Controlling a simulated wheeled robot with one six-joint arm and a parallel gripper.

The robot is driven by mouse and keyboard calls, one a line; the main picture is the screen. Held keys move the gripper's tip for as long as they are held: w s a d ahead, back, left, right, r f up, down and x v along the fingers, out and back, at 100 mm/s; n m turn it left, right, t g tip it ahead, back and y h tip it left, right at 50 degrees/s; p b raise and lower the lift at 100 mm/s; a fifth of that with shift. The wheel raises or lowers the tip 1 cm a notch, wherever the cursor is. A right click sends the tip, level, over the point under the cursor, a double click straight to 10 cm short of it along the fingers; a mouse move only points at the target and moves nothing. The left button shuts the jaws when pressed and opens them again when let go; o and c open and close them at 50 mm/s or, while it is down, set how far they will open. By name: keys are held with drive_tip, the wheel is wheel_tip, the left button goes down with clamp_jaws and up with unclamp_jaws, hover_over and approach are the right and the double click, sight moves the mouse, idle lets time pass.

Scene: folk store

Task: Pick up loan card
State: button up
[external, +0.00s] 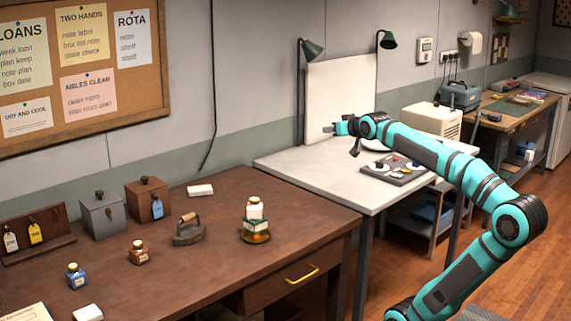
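My gripper (344,138) is at the end of the teal arm, raised above the back part of the white table. Its two dark fingers look spread apart, with nothing seen between them. A pale card with dark print (28,312) lies on the brown desk at the bottom left, partly cut off by the picture edge. It may be the loan card, but its print is too small to read. My gripper is far to its right and not touching it.
The brown desk (330,207) holds small bottles, an iron (189,230), two lidded boxes, a tag rack (38,250) and a stacked set of items (255,220). On the white table (290,160) are a dark tray (395,170) and an upright white panel (341,95).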

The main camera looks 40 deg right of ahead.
drive_tip(key=w+d+r+m+g+h, duration=0.1)
drive_tip(key=w+d+r+m+g, duration=0.25)
drive_tip(key=w+d, duration=1.05)
drive_tip(key=w+d+f+m+g, duration=0.2)
drive_tip(key=w+d, duration=0.1)
drive_tip(key=d, duration=0.7)
drive_tip(key=w+d+f+m+g, duration=0.2)
drive_tip(key=w+d+g, duration=0.15)
drive_tip(key=d, duration=0.65)
drive_tip(key=s+d+f+m+g+y, duration=0.1)
drive_tip(key=d+f, duration=0.5)
drive_tip(key=d, duration=0.7)
drive_tip(key=s+d+f+m+g+y, duration=0.1)
drive_tip(key=s+d+f+m+g, duration=0.1)
drive_tip(key=d+f, duration=0.5)
drive_tip(key=s+d+f+m+g+y, duration=0.1)
drive_tip(key=d+f, duration=0.6)
drive_tip(key=d, duration=1.1)
drive_tip(key=shift+s+d+f+m+g, duration=0.1)
drive_tip(key=shift+s+d+m+g, duration=0.15)
drive_tip(key=shift+s+m, duration=0.55)
drive_tip(key=shift+s+d+f+m+g, duration=0.1)
drive_tip(key=shift+s+m+g, duration=0.15)
drive_tip(key=shift+s+m, duration=0.5)
drive_tip(key=shift+s+d+f+y, duration=0.25)
drive_tip(key=shift+s+f+y, duration=0.1)
drive_tip(key=shift+f, duration=3.65)
